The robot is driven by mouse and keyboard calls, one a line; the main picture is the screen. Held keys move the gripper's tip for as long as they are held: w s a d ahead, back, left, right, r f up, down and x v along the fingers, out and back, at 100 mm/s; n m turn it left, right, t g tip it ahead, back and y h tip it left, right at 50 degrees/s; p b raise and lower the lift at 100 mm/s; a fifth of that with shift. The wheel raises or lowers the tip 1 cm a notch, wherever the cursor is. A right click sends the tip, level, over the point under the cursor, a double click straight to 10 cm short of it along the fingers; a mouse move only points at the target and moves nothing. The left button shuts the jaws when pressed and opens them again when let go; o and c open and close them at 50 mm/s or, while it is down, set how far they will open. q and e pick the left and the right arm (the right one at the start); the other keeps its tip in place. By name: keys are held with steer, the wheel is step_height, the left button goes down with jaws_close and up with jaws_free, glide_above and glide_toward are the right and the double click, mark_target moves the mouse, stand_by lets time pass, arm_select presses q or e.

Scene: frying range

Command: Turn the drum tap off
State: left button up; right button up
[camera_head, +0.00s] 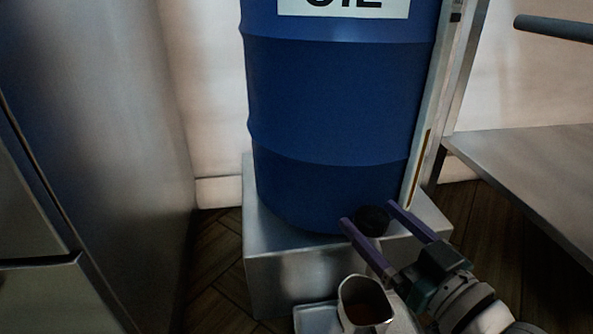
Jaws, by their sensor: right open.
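The blue oil drum (335,105) stands upright on a grey metal plinth (285,268). The drum tap (372,219) shows as a dark round part low at the drum's front right. My right gripper (367,215) is open, with one purple finger on each side of the tap. I cannot tell whether either finger touches it. The rest of the tap is partly hidden by the gripper. A metal jug (353,291) with brownish liquid in it stands below the tap. My left gripper is not in view.
The jug stands on a pale tray (312,318) in front of the plinth. A steel cabinet (110,150) fills the left side. A metal shelf (535,165) juts in at the right, and a thin upright post (432,125) stands close beside the drum.

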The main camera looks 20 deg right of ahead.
steer(key=s+p, duration=0.3)
steer(key=s, duration=0.7)
steer(key=shift+d+p, duration=0.3)
